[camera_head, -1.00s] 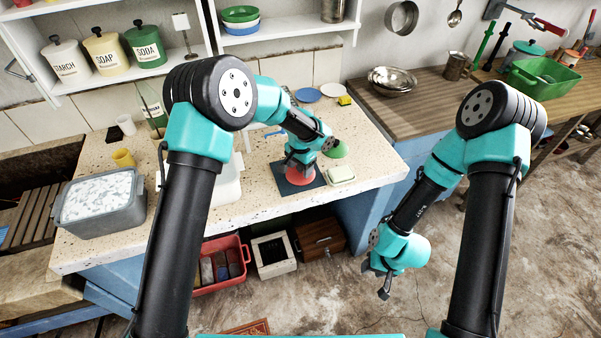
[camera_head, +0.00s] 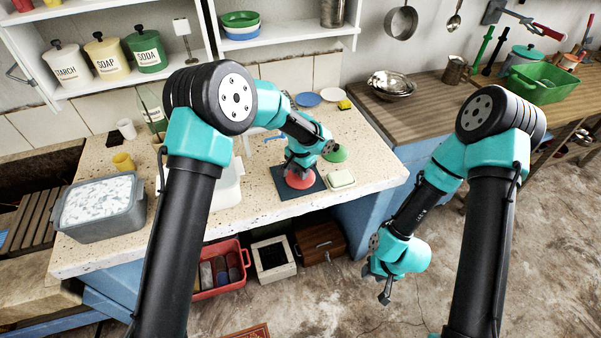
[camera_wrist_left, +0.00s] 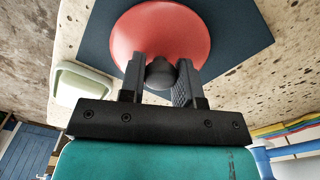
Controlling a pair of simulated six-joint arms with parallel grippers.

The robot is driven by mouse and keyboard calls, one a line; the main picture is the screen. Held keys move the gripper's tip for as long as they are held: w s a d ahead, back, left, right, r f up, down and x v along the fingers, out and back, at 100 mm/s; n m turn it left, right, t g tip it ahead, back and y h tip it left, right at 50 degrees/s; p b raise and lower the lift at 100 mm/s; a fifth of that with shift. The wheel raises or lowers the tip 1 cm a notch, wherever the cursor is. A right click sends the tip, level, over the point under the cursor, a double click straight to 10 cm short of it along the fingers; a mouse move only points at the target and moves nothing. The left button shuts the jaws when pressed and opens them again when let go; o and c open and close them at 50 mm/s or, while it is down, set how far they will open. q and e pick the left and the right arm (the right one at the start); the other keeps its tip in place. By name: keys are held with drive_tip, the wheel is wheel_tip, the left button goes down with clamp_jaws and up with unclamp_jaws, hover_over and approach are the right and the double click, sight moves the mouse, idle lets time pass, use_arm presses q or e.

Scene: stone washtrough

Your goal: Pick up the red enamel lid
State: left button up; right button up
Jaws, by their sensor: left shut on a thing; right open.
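The red enamel lid (camera_head: 301,182) is over a dark blue mat (camera_head: 281,178) on the speckled counter. In the left wrist view the lid (camera_wrist_left: 160,30) is a round red disc with a dark knob (camera_wrist_left: 160,74). My left gripper (camera_head: 298,172) is above the lid, pointing down. In the left wrist view its two fingers (camera_wrist_left: 160,68) are shut on the knob, one on each side. I cannot tell whether the lid touches the mat (camera_wrist_left: 95,40). My right gripper (camera_head: 385,285) hangs open in front of the counter, far from the lid.
A soap dish (camera_head: 341,179) stands close right of the mat, and a green bowl-like thing (camera_head: 337,155) lies behind it. A grey tub (camera_head: 100,235) stands at the counter's left end.

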use_arm(q)
wheel_tip(320, 180, up, 4)
drive_tip(key=shift+f, duration=0.25)
drive_tip(key=s+r, duration=0.1)
drive_tip(key=s, duration=1.5)
drive_tip(key=shift+r, duration=0.15)
